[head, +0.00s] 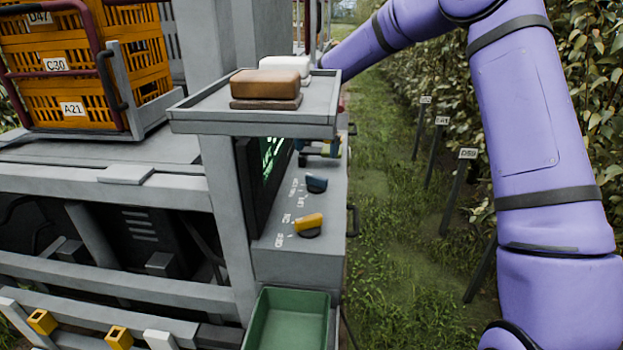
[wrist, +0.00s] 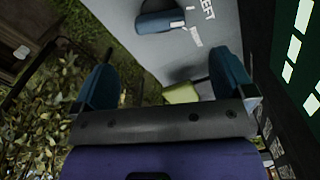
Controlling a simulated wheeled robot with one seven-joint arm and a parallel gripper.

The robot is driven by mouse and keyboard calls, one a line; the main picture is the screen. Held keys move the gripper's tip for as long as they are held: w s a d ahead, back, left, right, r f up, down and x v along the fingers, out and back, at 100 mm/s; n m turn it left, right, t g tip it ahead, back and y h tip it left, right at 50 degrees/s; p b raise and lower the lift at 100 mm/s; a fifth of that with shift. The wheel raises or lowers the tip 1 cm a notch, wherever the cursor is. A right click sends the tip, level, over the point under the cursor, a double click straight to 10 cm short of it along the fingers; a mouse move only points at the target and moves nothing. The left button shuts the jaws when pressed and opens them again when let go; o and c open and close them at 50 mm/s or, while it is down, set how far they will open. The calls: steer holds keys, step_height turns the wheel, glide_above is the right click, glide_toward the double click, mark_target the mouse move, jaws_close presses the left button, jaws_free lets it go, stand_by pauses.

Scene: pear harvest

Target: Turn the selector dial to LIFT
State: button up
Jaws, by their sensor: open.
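A blue dial (head: 316,184) sits on the grey control panel (head: 275,262), with small white lettering to its left that looks partly like LIFT. A yellow dial (head: 308,223) with its own labels is on the panel nearer to me. In the wrist view a blue dial (wrist: 160,22) shows at the top, with white marks and partly cut lettering beside it. My gripper (wrist: 165,82) is open, its two blue fingers apart from that dial. A yellow-green part (wrist: 181,94), not clearly identifiable, shows between the fingers. In the head view the gripper is mostly hidden behind the tray.
A grey tray (head: 193,115) with a brown block (head: 265,84) overhangs the panel. A dark screen (head: 268,165) stands left of the dials. A green bin (head: 290,325) is below. Orange crates (head: 75,80) are at left; grass and marker posts (head: 455,190) lie right.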

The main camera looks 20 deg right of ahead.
mark_target(316, 177)
step_height(316, 177, down, 10)
steer(key=shift+f, duration=0.1)
stand_by(0.4)
steer(key=c, duration=0.9)
